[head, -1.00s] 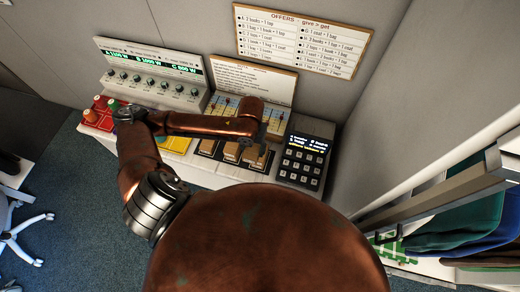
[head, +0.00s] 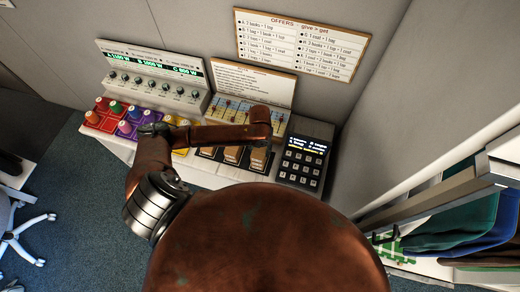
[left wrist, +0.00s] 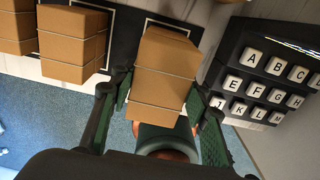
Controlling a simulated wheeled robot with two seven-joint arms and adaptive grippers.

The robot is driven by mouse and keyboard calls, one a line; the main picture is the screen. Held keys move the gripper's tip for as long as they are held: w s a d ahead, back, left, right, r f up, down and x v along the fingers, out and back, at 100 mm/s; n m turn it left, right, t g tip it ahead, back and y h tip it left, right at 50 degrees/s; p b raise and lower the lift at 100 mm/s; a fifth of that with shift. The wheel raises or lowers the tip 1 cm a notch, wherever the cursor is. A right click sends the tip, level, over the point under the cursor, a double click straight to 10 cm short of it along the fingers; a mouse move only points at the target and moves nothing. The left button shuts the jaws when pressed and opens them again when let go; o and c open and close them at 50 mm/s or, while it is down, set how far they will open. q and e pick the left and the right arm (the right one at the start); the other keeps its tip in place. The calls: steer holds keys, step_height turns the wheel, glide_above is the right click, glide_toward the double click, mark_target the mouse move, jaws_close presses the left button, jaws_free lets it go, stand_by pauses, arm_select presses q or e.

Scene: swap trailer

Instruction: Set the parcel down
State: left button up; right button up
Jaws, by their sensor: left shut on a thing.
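My left gripper (left wrist: 163,98) is shut on a brown cardboard parcel (left wrist: 158,85) tied with pale string, with one finger on each side of it. Behind the parcel is a dark pad with a white outlined square (left wrist: 150,22); I cannot tell whether the parcel touches it. My right gripper is not in view.
Other tied parcels stand in a row to the left, the nearest (left wrist: 72,42) close by. A black lettered keypad (head: 304,153) stands just right. Coloured knob panels (head: 104,113) and a meter box (head: 152,78) are at left. An offers board (head: 300,43) hangs on the wall.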

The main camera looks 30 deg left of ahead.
arm_select(q)
steer(key=o, duration=0.9)
steer(key=shift+f, duration=0.1)
steer(key=o, duration=0.5)
steer(key=shift+c, duration=0.2)
step_height(320, 180, up, 12)
steer(key=b, duration=0.1)
